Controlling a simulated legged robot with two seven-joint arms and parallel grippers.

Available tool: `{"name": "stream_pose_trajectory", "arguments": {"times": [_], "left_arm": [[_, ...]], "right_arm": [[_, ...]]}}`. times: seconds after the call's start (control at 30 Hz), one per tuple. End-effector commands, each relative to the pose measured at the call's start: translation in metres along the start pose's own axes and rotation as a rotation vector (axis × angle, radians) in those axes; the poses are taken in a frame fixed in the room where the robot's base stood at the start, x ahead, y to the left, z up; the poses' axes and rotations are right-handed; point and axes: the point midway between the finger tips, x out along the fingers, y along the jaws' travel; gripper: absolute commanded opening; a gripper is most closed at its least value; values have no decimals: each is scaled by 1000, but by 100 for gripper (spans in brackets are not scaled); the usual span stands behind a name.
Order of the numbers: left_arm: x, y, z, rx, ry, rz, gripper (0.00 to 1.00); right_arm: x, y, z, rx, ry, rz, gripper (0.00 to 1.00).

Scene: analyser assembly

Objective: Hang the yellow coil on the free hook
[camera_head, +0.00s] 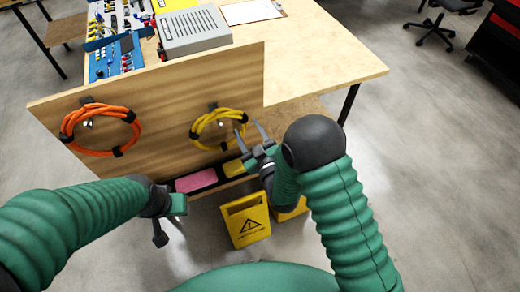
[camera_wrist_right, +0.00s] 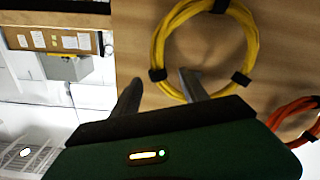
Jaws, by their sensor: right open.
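My right gripper (camera_head: 251,137) is open at the coil's right side. In the wrist view its fingers (camera_wrist_right: 160,92) point at the board; one fingertip overlaps the coil's lower edge, and I cannot tell whether they touch. No coil is clamped between the fingers. My left gripper (camera_head: 170,222) is low in front of the board, its jaw state unclear.
An orange coil (camera_head: 65,128) hangs on the left of the wooden board (camera_head: 160,110). Below are a tray with a pink item (camera_head: 196,181) and a yellow caution sign (camera_head: 245,220). A grey box (camera_head: 195,33) stands on the table behind.

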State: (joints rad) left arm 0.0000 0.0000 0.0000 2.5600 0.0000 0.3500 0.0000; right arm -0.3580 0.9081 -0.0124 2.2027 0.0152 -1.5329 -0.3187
Motion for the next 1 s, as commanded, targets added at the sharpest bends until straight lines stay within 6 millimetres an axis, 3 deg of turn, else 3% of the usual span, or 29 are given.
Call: {"name": "stream_pose_trajectory", "arguments": {"times": [0.3, 0.37, 0.4, 0.5, 0.77, 0.87, 1.0], "left_arm": [[0, 0, 0, 0, 0, 0, 36], [0, 0, 0, 0, 0, 0, 36], [-13, 0, -3, 0, -1, 0, 36], [-20, 0, -5, 0, 1, 0, 36], [-22, 0, -5, 0, 0, 0, 36], [-34, 0, -8, 0, 0, 0, 36], [-60, 0, -14, 0, 0, 0, 36]], "right_arm": [[-94, -1, 3, 0, -6, -2, 52], [-107, -1, 2, 0, -5, -2, 52], [-114, 0, -4, 1, -8, -4, 52], [-125, 0, -2, 0, -4, -3, 52], [-128, 3, -1, 5, -14, 3, 52], [-118, 17, -3, 35, -102, 13, 52], [-107, 52, -4, 131, -360, 29, 52]]}}
